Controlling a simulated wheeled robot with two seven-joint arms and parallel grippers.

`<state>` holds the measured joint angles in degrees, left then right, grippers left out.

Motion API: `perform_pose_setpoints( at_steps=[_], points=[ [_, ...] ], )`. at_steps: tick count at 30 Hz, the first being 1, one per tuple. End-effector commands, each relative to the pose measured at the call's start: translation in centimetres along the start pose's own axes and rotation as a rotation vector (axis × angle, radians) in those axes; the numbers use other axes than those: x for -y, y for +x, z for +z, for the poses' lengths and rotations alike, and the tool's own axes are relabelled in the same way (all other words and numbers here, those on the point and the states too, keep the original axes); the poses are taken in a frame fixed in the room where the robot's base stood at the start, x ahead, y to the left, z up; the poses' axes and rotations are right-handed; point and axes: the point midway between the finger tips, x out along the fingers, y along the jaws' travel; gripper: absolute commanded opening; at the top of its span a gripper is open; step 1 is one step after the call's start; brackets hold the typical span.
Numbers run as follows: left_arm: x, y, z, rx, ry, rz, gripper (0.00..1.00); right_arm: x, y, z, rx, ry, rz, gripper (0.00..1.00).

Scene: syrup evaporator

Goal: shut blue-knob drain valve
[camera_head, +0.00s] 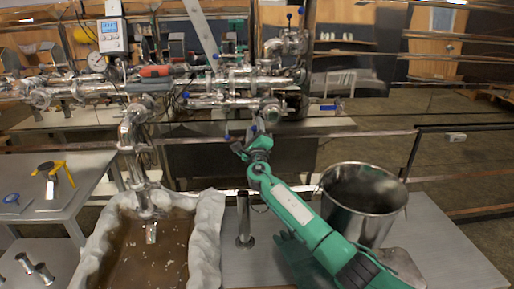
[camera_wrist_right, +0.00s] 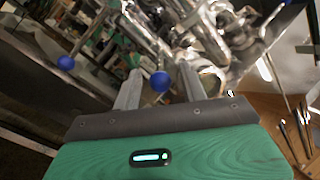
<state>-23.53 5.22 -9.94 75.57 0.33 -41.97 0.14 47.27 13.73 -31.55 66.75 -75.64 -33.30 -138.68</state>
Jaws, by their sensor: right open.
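My right gripper (camera_head: 246,130) is open, in front of the pipework in the head view. In the right wrist view, a round blue knob (camera_wrist_right: 160,82) on a metal stem shows between the two open fingers (camera_wrist_right: 160,88). The fingers are not closed on it, and I cannot tell whether they touch it. A second blue knob (camera_wrist_right: 65,62) on a stem lies left of the fingers. I cannot tell which knob belongs to the drain valve. My left gripper is not in view.
Steel pipework (camera_head: 232,82) with several blue-handled valves runs across the back. A steel bucket (camera_head: 340,215) stands right of my right arm. A lined pan (camera_head: 208,235) of brown liquid sits under the spout at front left. A grey table (camera_head: 95,175) holds a yellow-handled tool (camera_head: 50,175).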

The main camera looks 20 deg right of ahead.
Motion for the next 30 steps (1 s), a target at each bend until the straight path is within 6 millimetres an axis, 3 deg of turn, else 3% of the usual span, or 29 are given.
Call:
perform_pose_setpoints(
  at_steps=[9, 15, 28, 30],
  points=[
    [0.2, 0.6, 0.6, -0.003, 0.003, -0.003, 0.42, -0.1, -6.1, -0.1, 0.0, 0.0, 0.003, 0.43],
    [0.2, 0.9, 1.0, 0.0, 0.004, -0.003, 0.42, -0.1, -8.9, -0.1, 0.0, -0.001, 0.002, 0.43],
    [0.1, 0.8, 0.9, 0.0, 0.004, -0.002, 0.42, 0.0, -9.9, -0.1, -0.001, -0.001, 0.0, 0.43],
    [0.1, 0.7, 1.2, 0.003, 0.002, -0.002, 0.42, 0.0, -9.9, 0.0, -0.001, 0.002, 0.0, 0.31]
  ],
)
